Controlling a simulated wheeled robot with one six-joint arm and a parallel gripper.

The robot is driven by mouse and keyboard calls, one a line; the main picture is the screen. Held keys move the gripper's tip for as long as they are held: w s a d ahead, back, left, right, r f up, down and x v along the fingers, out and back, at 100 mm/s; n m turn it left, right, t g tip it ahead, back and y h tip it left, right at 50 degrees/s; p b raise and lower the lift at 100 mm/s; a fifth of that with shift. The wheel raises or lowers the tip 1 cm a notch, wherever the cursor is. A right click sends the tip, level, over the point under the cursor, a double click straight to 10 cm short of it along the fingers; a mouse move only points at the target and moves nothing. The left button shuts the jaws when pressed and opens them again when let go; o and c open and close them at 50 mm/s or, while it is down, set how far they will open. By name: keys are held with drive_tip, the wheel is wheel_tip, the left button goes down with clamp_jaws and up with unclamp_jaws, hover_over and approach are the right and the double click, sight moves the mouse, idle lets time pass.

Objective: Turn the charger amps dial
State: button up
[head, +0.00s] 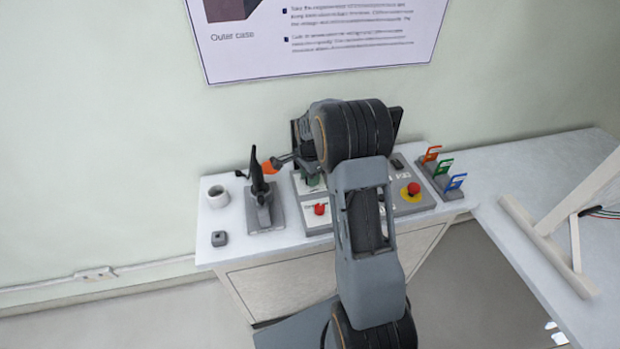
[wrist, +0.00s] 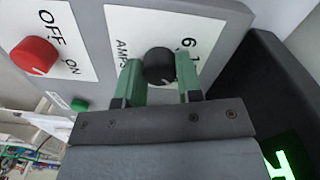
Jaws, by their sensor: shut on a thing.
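The amps dial (wrist: 161,66) is a round black knob on a grey panel with a white label (wrist: 118,28) reading AMPS, and part of a number shows beside it. My gripper (wrist: 158,75) has its two green fingers on either side of the dial, shut on it. A red knob (wrist: 34,56) marked OFF and ON sits left of the dial in the wrist view.
A white cup (head: 217,197), a small grey block (head: 219,239) and a black-handled device (head: 262,190) stand on the bench's left. A red-and-yellow stop button (head: 413,190) and a rack of coloured hooks (head: 442,170) are on the right. A dark case (wrist: 265,85) stands close right of my fingers.

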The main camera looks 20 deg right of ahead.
drive_tip(key=shift+m, duration=0.9)
drive_tip(key=o, duration=0.9)
wheel_tip(320, 180, up, 14)
drive_tip(key=shift+w+f+b, duration=0.1)
drive_tip(key=shift+w+b, duration=0.05)
drive_tip(key=shift+b, duration=0.35)
